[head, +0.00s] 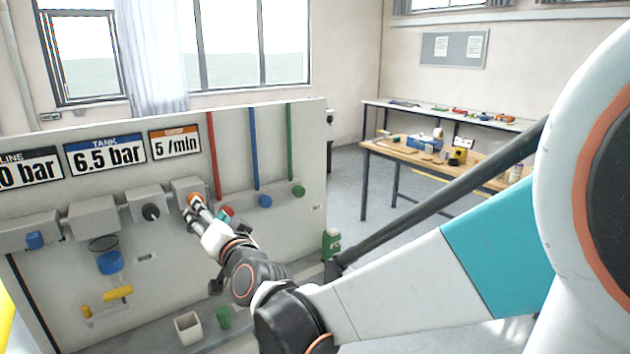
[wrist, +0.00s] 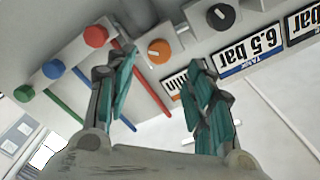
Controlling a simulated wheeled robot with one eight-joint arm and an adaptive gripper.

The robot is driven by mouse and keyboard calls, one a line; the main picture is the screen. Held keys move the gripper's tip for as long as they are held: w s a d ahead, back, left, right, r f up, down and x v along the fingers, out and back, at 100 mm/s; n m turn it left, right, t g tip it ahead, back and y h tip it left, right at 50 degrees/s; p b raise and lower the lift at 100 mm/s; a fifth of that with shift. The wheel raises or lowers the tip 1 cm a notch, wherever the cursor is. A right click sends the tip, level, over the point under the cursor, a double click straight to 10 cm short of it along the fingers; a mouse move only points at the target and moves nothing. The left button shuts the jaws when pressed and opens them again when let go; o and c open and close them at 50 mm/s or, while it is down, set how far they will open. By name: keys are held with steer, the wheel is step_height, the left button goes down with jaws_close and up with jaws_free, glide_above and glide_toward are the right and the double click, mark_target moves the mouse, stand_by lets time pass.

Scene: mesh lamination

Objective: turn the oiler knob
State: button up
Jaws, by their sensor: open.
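The oiler knob appears to be the orange round knob (head: 194,199) on a grey block below the sign reading 5 /min. In the wrist view the orange knob (wrist: 159,51) shows between my two fingers, just beyond their tips. My gripper (head: 203,214) is in front of the panel, close to this knob. In the wrist view my gripper (wrist: 160,66) is open with nothing between its fingers. The fingertips partly cover the knob's block in the head view, and I cannot tell there whether they touch the knob.
A black knob (head: 151,212) sits left of the orange one. Red (head: 227,211), blue (head: 265,201) and green (head: 299,191) knobs sit to its right below coloured pipes. A white cup (head: 188,328) and a green cup (head: 223,317) stand below. A wooden workbench (head: 400,150) is farther back.

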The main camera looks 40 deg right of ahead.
steer(key=shift+s, duration=2.1)
steer(key=s+f+n+g, duration=0.4)
steer(key=s+f+g, duration=0.1)
steer(key=s, duration=0.5)
steer(key=s+f+n+g, duration=0.4)
steer(key=s+f+g, duration=0.2)
steer(key=s, duration=0.5)
steer(key=shift+s+f+n, duration=0.2)
steer(key=shift+f+n, duration=0.2)
